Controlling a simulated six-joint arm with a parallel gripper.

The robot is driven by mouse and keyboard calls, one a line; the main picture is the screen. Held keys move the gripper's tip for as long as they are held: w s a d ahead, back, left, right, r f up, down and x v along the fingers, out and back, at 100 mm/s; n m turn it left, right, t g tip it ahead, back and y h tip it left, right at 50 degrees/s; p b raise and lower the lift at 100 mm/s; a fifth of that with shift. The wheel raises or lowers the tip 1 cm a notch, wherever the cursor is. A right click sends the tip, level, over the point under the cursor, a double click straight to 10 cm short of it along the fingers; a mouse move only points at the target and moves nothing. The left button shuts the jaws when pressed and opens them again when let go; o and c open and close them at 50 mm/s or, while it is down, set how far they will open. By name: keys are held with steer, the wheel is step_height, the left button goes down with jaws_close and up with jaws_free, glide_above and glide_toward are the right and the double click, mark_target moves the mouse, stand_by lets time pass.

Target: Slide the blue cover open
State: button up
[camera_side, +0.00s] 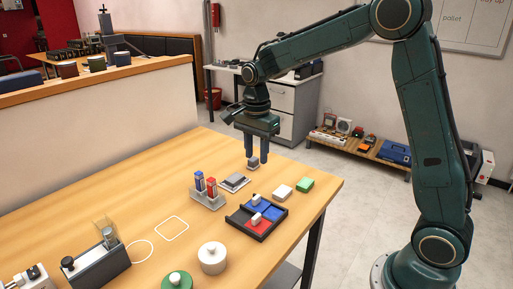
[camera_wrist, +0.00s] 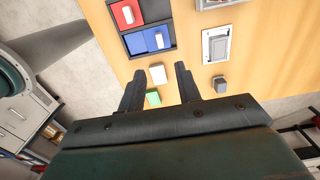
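The dark tray (camera_side: 236,222) lies on the table with red and blue panels. The blue cover (camera_side: 268,211) has a small white handle; it also shows near the top of the wrist view (camera_wrist: 139,43). The red cover (camera_side: 259,226), also with a white handle, is beside it. My gripper (camera_side: 257,160) is beyond the tray in the side view, above the table near a small grey block. In the wrist view my gripper (camera_wrist: 160,82) has its two fingers apart with nothing held between them. The tray lies beyond the fingertips there.
A white block (camera_side: 282,192) and a green block (camera_side: 304,184) lie beside the tray. The grey block (camera_wrist: 219,84) is right of the fingers in the wrist view. A rack (camera_side: 208,201) with red and blue pieces stands left of the tray. A white round pot (camera_side: 212,260) is nearer.

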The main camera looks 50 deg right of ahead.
mark_target(256, 196)
step_height(256, 196, down, 14)
steer(key=shift+r, duration=0.1)
stand_by(0.8)
steer(key=shift+c, duration=0.2)
jaws_close()
